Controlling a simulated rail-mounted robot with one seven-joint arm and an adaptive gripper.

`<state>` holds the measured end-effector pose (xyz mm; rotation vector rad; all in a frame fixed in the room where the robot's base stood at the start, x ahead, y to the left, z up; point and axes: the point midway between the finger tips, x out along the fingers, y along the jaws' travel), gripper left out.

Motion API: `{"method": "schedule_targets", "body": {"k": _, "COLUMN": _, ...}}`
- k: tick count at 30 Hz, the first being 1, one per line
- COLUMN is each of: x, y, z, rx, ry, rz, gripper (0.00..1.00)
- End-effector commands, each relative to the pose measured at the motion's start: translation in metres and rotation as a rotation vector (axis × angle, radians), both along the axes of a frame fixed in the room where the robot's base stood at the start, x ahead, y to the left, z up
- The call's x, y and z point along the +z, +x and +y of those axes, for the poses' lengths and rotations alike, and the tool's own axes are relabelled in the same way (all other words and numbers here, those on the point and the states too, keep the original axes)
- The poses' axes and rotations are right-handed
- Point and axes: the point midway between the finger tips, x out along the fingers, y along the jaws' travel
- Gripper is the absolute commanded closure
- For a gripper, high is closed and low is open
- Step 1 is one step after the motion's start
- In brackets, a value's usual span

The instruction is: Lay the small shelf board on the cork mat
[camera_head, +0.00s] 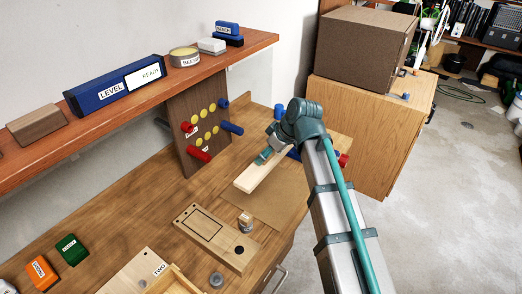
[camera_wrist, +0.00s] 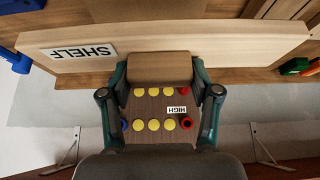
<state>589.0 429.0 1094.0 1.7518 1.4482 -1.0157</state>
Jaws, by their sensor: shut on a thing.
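The small shelf board (camera_head: 256,178) is a pale wooden plank. In the wrist view it lies across the top with a SHELF label (camera_wrist: 160,42). The cork mat (camera_head: 272,211) is a flat brown sheet on the bench. The board is over the mat's far-left side, and I cannot tell whether they touch. My gripper and arm hide part of the board's far end.
A peg panel (camera_head: 182,128) with red and blue pegs and yellow discs stands behind the board. A wall shelf (camera_head: 120,100) with a blue level overhangs the bench.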

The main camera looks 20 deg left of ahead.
Motion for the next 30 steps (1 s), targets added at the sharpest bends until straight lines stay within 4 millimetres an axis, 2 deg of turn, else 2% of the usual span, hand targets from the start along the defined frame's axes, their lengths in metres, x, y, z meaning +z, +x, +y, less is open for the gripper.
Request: {"method": "schedule_targets", "body": {"k": 30, "x": -0.071, "y": 0.019, "z": -0.057, "rx": 0.0, "ry": 0.0, "rz": 0.001, "gripper": 0.81}}
